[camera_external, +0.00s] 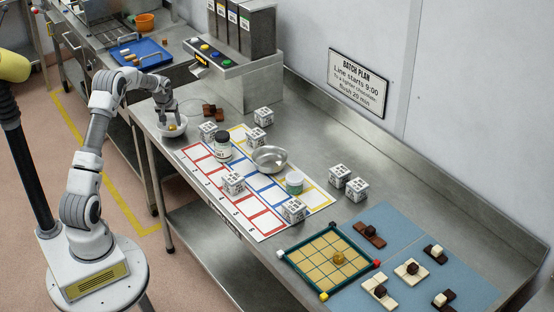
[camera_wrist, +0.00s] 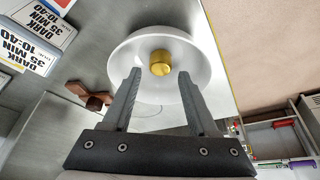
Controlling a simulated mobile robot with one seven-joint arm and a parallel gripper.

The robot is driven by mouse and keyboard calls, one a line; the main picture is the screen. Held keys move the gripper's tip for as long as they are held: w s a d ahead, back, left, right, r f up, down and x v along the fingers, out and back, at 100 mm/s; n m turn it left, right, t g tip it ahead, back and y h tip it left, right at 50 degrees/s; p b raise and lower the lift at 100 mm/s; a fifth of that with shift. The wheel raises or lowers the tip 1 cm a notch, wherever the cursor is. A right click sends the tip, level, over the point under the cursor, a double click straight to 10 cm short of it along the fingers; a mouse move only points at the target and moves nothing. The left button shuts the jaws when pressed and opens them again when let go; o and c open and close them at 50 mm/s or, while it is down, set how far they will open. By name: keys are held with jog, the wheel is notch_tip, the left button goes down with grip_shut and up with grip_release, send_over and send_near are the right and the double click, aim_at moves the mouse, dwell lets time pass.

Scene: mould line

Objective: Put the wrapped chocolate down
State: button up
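A gold-wrapped chocolate (camera_wrist: 160,63) lies in a white bowl (camera_wrist: 200,52) near the left end of the steel table. It also shows in the external view (camera_external: 172,127), inside the bowl (camera_external: 165,132). My gripper (camera_external: 168,117) is just above the bowl, pointing down. In the wrist view my gripper (camera_wrist: 160,74) has its fingers spread, with a clear gap on both sides of the chocolate and nothing held. Another gold piece (camera_external: 338,258) sits on the tan grid board (camera_external: 318,250) with a green frame.
Dark chocolate pieces (camera_external: 209,110) lie right of the bowl. A button console (camera_external: 215,60) stands behind.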

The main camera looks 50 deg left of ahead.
aim_at(168, 126)
jog(key=shift+o, duration=0.7)
notch_tip(168, 126, up, 7)
jog(key=p, duration=0.3)
jog(key=shift+p, duration=0.4)
